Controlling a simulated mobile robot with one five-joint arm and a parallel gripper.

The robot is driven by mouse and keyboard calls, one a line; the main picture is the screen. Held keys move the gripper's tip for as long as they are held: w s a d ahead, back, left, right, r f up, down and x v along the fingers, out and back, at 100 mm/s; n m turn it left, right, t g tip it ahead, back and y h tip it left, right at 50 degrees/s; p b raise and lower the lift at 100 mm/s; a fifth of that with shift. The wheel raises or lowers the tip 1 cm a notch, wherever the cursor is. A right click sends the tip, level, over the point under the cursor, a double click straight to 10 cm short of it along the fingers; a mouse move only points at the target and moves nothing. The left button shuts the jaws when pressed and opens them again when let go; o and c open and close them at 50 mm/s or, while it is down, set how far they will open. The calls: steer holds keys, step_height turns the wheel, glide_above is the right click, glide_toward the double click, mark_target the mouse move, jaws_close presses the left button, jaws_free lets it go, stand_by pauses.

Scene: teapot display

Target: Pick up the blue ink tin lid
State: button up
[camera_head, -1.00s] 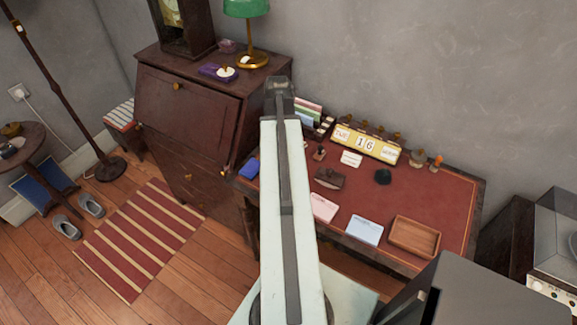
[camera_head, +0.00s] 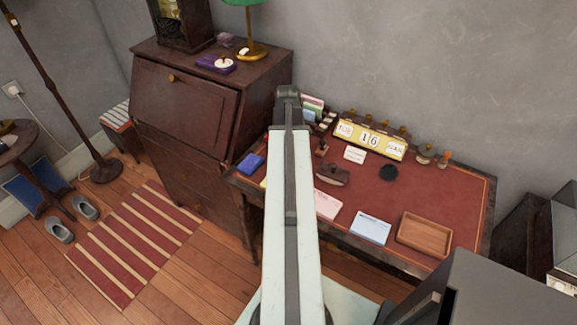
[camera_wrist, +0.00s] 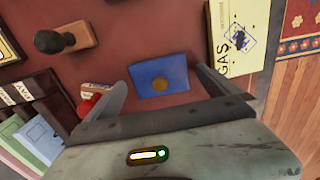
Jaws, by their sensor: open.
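The blue ink tin lid (camera_wrist: 160,76) is a flat blue rectangle with a round gold mark, lying on the red desk top. In the head view it is the small blue piece (camera_head: 251,163) at the desk's left end, left of my arm. My gripper (camera_wrist: 161,80) is open in the wrist view, with one finger on each side of the lid in the picture. The lid shows whole between the fingers, and they do not hold it. How high the fingers are above it I cannot tell. In the head view my gripper is hidden behind my arm.
A wooden stamp (camera_wrist: 66,40) and a red knob (camera_wrist: 92,104) are left of the lid in the wrist view. A cream paper (camera_wrist: 232,40) lies right of it. On the desk are a perpetual calendar (camera_head: 369,140) and an empty wooden tray (camera_head: 425,235).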

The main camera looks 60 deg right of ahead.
steer(key=shift+f, duration=0.1)
steer(key=c, duration=1.4)
steer(key=shift+o, duration=0.2)
step_height(320, 180, up, 10)
steer(key=p, duration=1)
steer(key=shift+s, duration=0.1)
